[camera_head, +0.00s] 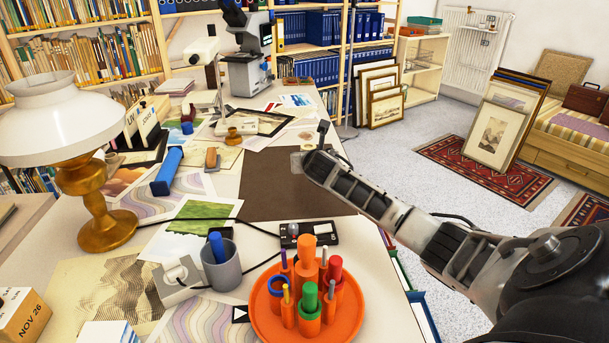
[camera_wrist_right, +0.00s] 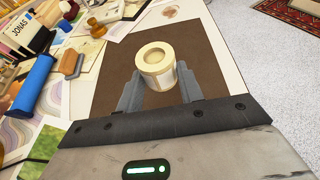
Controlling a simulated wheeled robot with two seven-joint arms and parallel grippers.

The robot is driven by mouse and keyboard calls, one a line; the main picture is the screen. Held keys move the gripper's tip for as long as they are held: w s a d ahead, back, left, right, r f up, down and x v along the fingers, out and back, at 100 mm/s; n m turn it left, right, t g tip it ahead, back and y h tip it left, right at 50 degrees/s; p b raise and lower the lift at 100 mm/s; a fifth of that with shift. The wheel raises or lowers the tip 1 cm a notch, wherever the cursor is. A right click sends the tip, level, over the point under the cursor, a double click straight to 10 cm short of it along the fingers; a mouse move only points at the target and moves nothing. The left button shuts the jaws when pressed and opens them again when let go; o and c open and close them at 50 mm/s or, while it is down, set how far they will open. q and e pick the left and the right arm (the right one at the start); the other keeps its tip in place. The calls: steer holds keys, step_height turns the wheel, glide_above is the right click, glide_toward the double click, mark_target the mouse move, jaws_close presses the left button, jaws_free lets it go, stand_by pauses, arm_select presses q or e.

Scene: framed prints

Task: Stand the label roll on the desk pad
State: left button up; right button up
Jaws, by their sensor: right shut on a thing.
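The label roll (camera_wrist_right: 155,58), a cream ring with a round hole in its upper face, sits between the two grey fingers of my right gripper (camera_wrist_right: 159,78) in the right wrist view. The fingers are shut on its sides. The brown desk pad (camera_wrist_right: 117,73) lies behind and below the roll; whether the roll touches it I cannot tell. In the head view the desk pad (camera_head: 285,190) lies flat at the desk's right side, with my right gripper (camera_head: 303,161) over its right part. The roll is not clearly visible there. My left gripper is not in view.
An orange tray (camera_head: 262,320) with upright coloured tubes stands at the front. A grey cup (camera_head: 220,268), black device (camera_head: 310,233) and lamp (camera_head: 95,210) stand nearby. The pad's visible surface looks clear.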

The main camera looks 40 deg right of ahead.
step_height(320, 180, down, 3)
steer(key=shift+r+b, duration=0.1)
steer(key=shift+b, duration=0.75)
steer(key=b, duration=0.6)
glide_above(309, 195)
step_height(309, 195, down, 5)
steer(key=shift+r, duration=0.1)
steer(key=shift+f+b, duration=0.7)
steer(key=shift+b, duration=0.3)
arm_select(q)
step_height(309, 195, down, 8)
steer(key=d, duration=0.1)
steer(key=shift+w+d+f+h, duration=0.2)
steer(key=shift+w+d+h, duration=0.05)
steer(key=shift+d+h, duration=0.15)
arm_select(e)
steer(key=shift+f, duration=0.1)
arm_select(q)
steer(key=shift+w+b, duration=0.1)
steer(key=shift+b, duration=0.2)
arm_select(e)
steer(key=shift+f, duration=0.65)
steer(key=o, duration=1.1)
